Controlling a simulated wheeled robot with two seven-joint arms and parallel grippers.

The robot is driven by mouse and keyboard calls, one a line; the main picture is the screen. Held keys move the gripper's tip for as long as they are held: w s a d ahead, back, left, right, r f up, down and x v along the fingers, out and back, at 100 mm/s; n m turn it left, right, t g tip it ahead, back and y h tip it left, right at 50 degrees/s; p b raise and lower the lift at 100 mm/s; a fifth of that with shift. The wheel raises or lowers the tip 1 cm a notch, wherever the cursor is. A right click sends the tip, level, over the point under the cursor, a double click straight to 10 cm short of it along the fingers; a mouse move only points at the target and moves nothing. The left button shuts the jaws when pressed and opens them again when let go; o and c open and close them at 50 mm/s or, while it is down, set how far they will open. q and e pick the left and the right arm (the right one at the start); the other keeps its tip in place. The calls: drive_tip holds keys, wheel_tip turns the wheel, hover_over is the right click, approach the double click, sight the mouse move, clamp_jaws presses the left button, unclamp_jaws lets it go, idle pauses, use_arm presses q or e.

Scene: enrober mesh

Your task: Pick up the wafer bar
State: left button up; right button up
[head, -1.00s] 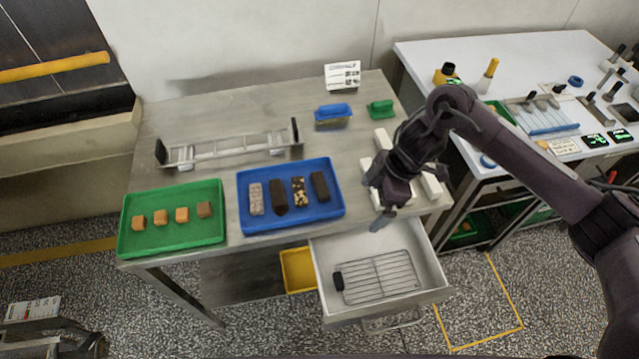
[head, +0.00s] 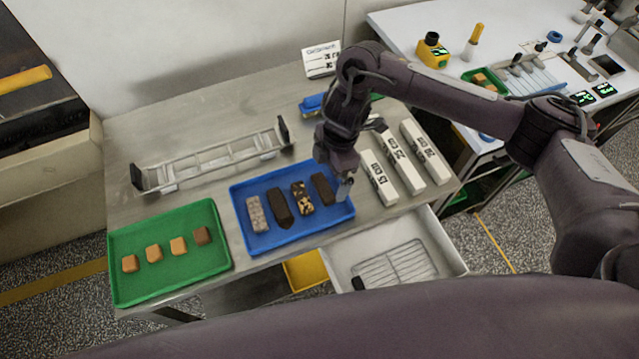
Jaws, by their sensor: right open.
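Several bars lie side by side in the blue tray (head: 262,244) on the steel table. From left to right they are a pale speckled bar (head: 257,214), a plain dark bar (head: 280,207), a dark bar with light pieces (head: 302,198) and a dark brown bar (head: 323,188). I cannot tell from their looks which one is the wafer bar. My right gripper (head: 341,187) is open and points down at the tray's right end, just right of the dark brown bar. Whether it touches anything is unclear. My left gripper is not in view.
A green tray (head: 174,289) with small cubes is at the left. A metal rack (head: 215,158) stands behind the trays. White labelled boxes (head: 401,165) lie to the right of my gripper. An open drawer (head: 440,252) holding a wire grid juts out in front.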

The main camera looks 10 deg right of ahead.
sight(323, 187)
drive_tip(key=shift+s+a+f, duration=0.15)
drive_tip(key=shift+s+f, duration=0.05)
drive_tip(key=shift+f, duration=0.8)
drive_tip(key=f, duration=0.2)
drive_tip(key=shift+w+a+f, duration=0.25)
drive_tip(key=shift+a+f, duration=0.05)
drive_tip(key=shift+a, duration=0.05)
drive_tip(key=shift+f, duration=0.35)
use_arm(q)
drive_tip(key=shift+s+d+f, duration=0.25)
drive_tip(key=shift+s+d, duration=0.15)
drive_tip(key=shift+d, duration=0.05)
use_arm(e)
drive_tip(key=c, duration=0.8)
